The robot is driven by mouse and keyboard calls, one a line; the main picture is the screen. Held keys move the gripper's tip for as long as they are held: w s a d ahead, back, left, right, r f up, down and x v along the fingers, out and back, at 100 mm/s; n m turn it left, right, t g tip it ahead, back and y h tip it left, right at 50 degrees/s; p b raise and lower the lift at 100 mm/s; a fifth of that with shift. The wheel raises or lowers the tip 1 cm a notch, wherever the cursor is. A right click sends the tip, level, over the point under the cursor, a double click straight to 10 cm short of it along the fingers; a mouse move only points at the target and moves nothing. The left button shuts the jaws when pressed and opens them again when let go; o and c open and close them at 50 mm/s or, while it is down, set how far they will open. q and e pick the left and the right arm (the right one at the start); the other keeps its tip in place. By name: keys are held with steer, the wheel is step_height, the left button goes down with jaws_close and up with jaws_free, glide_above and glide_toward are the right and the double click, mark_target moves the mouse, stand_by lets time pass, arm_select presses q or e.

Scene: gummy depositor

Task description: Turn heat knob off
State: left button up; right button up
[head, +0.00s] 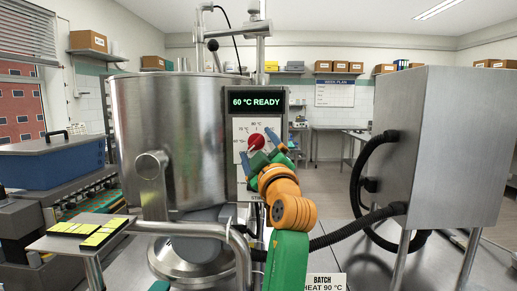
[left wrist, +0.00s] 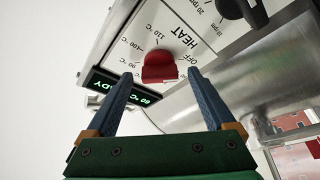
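The red heat knob (head: 256,141) sits on the white dial plate of the control panel, below the green display (head: 256,102) reading "60 °C READY". My left gripper (head: 259,149) is in front of the knob with its blue fingers spread. In the left wrist view the knob (left wrist: 160,68) is lined up between the open fingertips of the gripper (left wrist: 160,76), with space on both sides; no contact is visible. The "OFF" and "HEAT" labels lie beside the knob there. I cannot tell which mark it points to. My right gripper is not in view.
A black knob (left wrist: 243,8) with rpm marks is near the heat knob. The steel kettle (head: 168,135) stands left of the panel. A grey steel cabinet (head: 440,150) with black hoses is at right. A card (head: 326,282) reads "BATCH HEAT 90 °C".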

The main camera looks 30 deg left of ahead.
arm_select(q)
steer(key=shift+s+d+f, duration=0.1)
steer(key=shift+f, duration=0.05)
steer(key=b+v, duration=0.4)
steer(key=v, duration=0.3)
